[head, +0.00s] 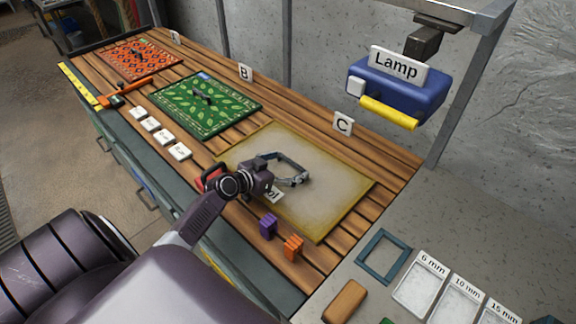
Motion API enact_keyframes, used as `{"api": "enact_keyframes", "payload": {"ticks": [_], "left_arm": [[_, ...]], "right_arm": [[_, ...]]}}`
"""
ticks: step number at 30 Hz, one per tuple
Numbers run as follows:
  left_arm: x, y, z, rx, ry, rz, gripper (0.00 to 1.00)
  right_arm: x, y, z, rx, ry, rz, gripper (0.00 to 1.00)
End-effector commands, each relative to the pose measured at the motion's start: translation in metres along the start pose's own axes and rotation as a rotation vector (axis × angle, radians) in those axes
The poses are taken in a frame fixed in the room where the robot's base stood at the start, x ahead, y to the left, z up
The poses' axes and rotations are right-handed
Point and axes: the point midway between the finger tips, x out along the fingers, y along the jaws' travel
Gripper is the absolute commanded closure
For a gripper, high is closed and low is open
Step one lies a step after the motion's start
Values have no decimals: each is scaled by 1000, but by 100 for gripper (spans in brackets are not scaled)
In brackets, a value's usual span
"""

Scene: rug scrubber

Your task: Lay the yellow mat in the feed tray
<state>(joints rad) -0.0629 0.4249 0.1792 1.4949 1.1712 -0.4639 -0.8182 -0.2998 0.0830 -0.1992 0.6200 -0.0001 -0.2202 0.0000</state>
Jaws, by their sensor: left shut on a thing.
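The yellow mat (325,205), pale with a darker yellow border, lies on the wooden bench by the card marked C. It looks flat; I cannot tell whether it is lifted at all. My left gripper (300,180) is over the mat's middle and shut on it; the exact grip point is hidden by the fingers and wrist. A white label, partly covered, shows beside the wrist. My right gripper is not in view. I cannot pick out a feed tray for certain.
A green leaf-patterned mat (220,115) and an orange patterned mat (138,58) lie farther left. A blue lamp (400,90) hangs at right. Purple (268,226) and orange (292,247) blocks stand near the front edge. White trays (420,286) sit at lower right.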

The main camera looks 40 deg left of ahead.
Motion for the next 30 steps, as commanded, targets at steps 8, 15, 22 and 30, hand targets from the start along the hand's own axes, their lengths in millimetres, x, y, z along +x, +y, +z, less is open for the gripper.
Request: {"api": "enact_keyframes", "payload": {"ticks": [8,15,22,30], "left_arm": [[1,0,2,0,-1,0,2],[1,0,2,0,-1,0,0],[-6,0,1,1,-2,0,0],[-51,0,3,2,-3,1,0]], "right_arm": [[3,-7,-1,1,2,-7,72],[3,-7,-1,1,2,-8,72],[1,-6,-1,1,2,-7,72],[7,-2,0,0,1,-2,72]]}}
